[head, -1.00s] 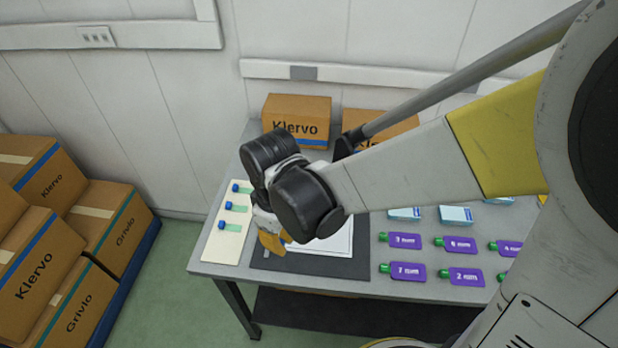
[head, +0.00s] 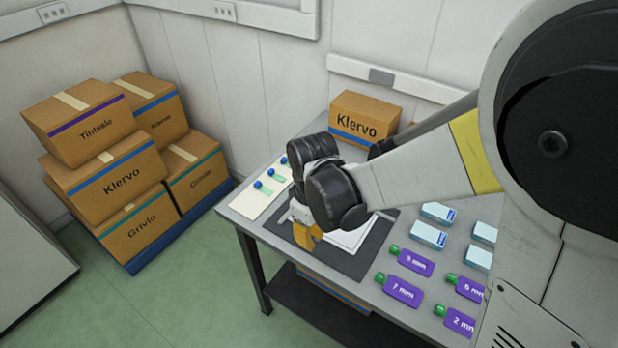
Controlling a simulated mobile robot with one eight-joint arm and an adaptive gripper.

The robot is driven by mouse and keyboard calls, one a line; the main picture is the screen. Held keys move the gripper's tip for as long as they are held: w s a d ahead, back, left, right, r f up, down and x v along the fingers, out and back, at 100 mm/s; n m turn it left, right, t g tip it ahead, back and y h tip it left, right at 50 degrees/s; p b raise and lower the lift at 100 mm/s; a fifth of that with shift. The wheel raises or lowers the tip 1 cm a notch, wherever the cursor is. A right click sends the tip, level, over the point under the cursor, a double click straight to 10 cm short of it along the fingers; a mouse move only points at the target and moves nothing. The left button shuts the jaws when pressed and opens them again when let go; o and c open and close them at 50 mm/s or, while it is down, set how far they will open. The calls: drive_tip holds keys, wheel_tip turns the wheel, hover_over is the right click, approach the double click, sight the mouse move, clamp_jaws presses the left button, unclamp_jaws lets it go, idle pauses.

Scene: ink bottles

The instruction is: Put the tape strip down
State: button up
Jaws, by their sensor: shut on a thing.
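My gripper (head: 307,238), with yellow-orange fingers, points down over the dark mat (head: 350,268) at the table's left part. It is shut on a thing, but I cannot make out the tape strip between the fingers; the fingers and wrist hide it. A white sheet (head: 347,241) lies on the mat just right of the fingers, partly hidden by my arm. A cream card (head: 245,204) at the table's left edge bears three small green pieces with blue ends (head: 267,186). I cannot tell whether the fingertips touch the mat.
A Klervo carton (head: 362,117) is at the back of the table. Stacked cartons (head: 120,180) stand on a blue base at the left. Green floor (head: 180,290) is open in front.

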sight(316, 245)
drive_tip(key=w+f, duration=0.1)
drive_tip(key=w+d+f+b, duration=0.1)
drive_tip(key=w, duration=0.1)
drive_tip(key=shift+w+d+f, duration=0.15)
drive_tip(key=shift+w+d, duration=0.05)
drive_tip(key=shift+f+b, duration=0.95)
drive_tip(key=shift+f, duration=1)
drive_tip(key=shift+f, duration=0.1)
drive_tip(key=o, duration=0.7)
